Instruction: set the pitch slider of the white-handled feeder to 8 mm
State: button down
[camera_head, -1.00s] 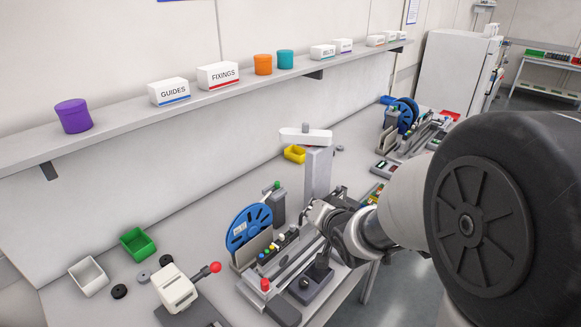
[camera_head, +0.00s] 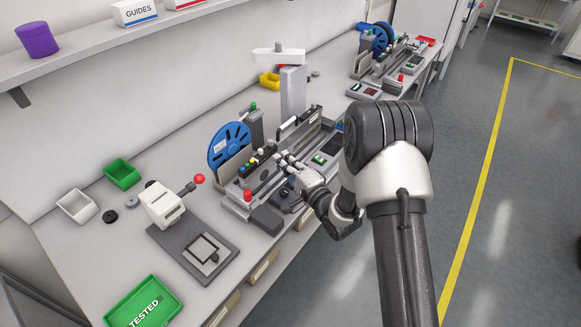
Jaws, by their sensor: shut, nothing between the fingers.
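The nearer feeder (camera_head: 262,178) lies on the bench with a blue reel (camera_head: 229,147) at its left side. It has a row of small coloured buttons and a red knob (camera_head: 248,195) at its front end. A small pale bar (camera_head: 290,123) shows near its back end; I cannot tell whether this is the white handle. My gripper (camera_head: 283,160) is shut and empty, over or beside the right side of this feeder. The gripper and wrist cover part of the feeder. The pitch slider and its scale are too small to make out.
A press with a red-ball lever (camera_head: 162,205) and a green TESTED tray (camera_head: 145,305) stand at the front left. A grey column (camera_head: 292,92) rises behind the feeder. Another feeder with a blue reel (camera_head: 376,38) is farther back. The floor at right is clear.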

aim_at(269, 144)
jog(key=b+x, duration=0.1)
jog(key=x, duration=0.4)
jog(key=shift+s+a, duration=0.7)
jog(key=shift+s, duration=0.15)
jog(key=shift+s+f, duration=0.1)
